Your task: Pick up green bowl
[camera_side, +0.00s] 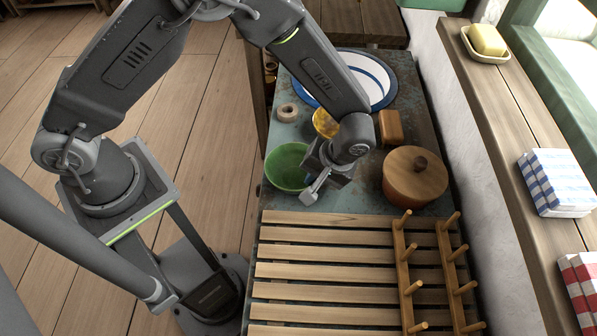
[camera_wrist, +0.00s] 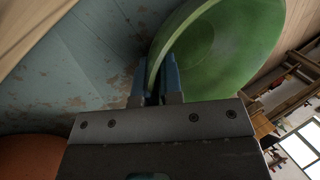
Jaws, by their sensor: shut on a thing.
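The green bowl (camera_side: 287,167) is on the worn blue-grey counter, left of my gripper (camera_side: 311,191) in the side view. In the wrist view the green bowl (camera_wrist: 235,48) fills the upper right and looks tilted in that picture. My gripper (camera_wrist: 159,88) is shut on the bowl's rim, with one blue finger on each side of the wall. My wrist hides part of the bowl in the side view. I cannot tell whether the bowl touches the counter.
A yellow bowl (camera_side: 325,124), a cork-like ring (camera_side: 288,112) and a blue-rimmed plate (camera_side: 378,77) are behind. A brown block (camera_side: 390,127) and a lidded pot (camera_side: 413,181) stand to the right. A slatted wooden rack (camera_side: 325,274) covers the front.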

